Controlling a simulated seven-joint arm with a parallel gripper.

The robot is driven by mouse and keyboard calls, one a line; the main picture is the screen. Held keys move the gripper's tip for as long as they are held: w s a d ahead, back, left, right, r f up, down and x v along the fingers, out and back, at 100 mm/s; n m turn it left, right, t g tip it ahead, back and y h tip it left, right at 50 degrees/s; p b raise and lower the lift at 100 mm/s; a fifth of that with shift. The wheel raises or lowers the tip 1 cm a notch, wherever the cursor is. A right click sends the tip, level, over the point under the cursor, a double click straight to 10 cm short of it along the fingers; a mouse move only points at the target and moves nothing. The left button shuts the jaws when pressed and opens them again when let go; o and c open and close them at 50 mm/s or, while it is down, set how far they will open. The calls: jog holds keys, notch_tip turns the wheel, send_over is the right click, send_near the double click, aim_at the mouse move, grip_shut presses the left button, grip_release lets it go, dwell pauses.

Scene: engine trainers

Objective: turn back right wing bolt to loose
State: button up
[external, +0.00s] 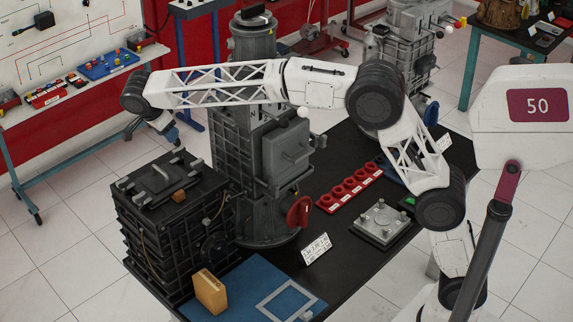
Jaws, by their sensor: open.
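The black ribbed engine box (150,240) stands at the left of the table, with a dark cover plate (150,186) and handle on top. Small grey fittings at the plate's corners look like wing bolts; one at the right rear (197,163) shows, too small to tell how it is turned. My gripper (174,140) hangs from the arm's left end, just above the back edge of the box. It is open, appears empty and seems apart from the bolt. Its fingers are small and partly dark, so the exact gap to the fittings cannot be told.
A tall grey engine unit (250,150) with a red handwheel (299,211) stands right of the box, under my arm. A blue mat (240,290) holds a cardboard-coloured block (209,291) and a grey frame. A red socket row (349,188) and a grey plate (380,224) lie farther right.

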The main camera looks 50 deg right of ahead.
aim_at(178, 148)
jog(key=shift+d+f, duration=0.1)
dwell(0.3)
jog(key=shift+x, duration=3.85)
grip_shut()
